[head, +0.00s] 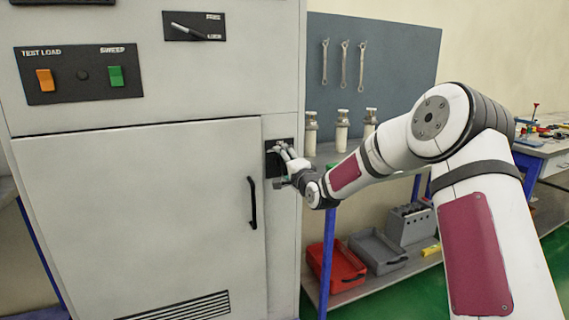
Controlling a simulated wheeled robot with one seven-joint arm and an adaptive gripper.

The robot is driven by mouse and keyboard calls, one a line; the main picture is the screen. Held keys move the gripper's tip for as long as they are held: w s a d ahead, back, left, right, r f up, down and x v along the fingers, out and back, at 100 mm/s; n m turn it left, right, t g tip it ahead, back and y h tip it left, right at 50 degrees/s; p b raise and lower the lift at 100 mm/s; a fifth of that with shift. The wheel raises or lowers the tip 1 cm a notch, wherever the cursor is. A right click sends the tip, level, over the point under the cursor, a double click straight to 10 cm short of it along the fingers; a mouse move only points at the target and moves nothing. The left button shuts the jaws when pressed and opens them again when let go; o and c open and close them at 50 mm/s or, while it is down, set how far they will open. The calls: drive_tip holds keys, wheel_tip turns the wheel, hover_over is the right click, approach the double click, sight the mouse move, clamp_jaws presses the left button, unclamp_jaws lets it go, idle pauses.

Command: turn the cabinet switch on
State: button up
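The tall grey cabinet (140,200) fills the left half of the head view. A small black switch plate (270,164) sits on its narrow right-hand strip, beside the door. My gripper (281,150) is in front of this plate, its fingers pointing at it. The gripper covers most of the plate, so the switch's position is hidden. I cannot tell whether the fingers touch or grip anything there, or how far apart they are.
Higher up are a black panel (78,75) with an orange rocker (45,79) and a green rocker (116,76), and a lever switch (188,31). The door handle (252,203) is left of my gripper. A shelf with metal cylinders (342,130) stands right, behind my arm.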

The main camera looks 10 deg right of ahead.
drive_tip(key=shift+m, duration=0.9)
drive_tip(key=shift+f, duration=0.1)
drive_tip(key=o, duration=0.9)
drive_tip(key=shift+s, duration=0.1)
drive_tip(key=s, duration=0.4)
drive_tip(key=s+d, duration=0.1)
drive_tip(key=s, duration=0.2)
drive_tip(key=s+d, duration=0.1)
drive_tip(key=s, duration=0.3)
drive_tip(key=shift+s+d, duration=0.1)
drive_tip(key=shift+s, duration=0.2)
